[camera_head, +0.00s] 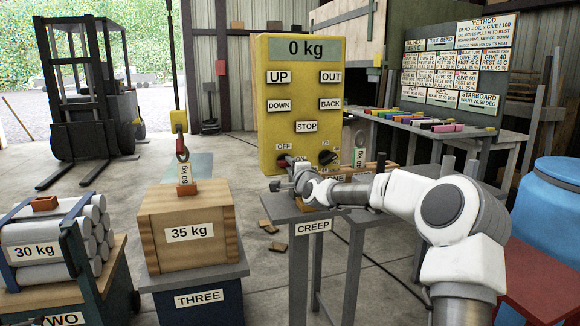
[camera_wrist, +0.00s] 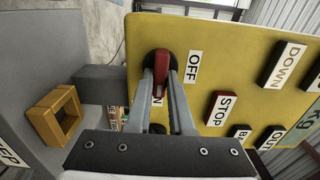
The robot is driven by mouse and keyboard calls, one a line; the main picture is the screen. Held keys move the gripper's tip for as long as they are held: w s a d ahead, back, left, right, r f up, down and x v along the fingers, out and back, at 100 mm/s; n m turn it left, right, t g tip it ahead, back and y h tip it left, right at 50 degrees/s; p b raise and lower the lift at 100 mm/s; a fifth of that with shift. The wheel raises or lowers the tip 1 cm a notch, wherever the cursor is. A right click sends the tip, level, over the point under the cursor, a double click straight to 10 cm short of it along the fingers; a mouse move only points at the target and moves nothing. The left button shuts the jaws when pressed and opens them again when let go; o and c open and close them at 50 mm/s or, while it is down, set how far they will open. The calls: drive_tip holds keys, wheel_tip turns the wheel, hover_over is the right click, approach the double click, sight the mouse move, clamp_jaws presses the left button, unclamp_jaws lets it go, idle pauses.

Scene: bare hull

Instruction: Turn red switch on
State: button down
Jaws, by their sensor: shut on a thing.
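The red switch (camera_wrist: 162,64) is on the yellow control panel (camera_head: 282,118), and its handle lies between my fingers in the wrist view. From its round dark base, the handle extends toward the partly hidden ON label (camera_wrist: 157,100). The OFF label (camera_wrist: 193,66) is to its right there. My gripper (camera_wrist: 163,82) is shut on the red switch. In the head view my gripper (camera_head: 287,165) is at the panel's lower left, just below the OFF label (camera_head: 284,147), and hides most of the switch.
A black knob (camera_head: 327,157) sits right of the gripper, with push buttons above. The panel display (camera_head: 304,49) reads 0 kg. The CREEP stand (camera_head: 297,208) is just below. A 35 kg crate (camera_head: 190,222) stands left under a hanging hook (camera_head: 181,148); a blue barrel (camera_head: 550,213) is right.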

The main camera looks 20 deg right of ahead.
drive_tip(key=c, duration=0.8)
unclamp_jaws()
drive_tip(key=shift+s, duration=0.1)
drive_tip(key=s+p, duration=0.3)
drive_tip(key=s, duration=1.4)
drive_tip(key=shift+d, duration=0.3)
drive_tip(key=shift+s, duration=0.1)
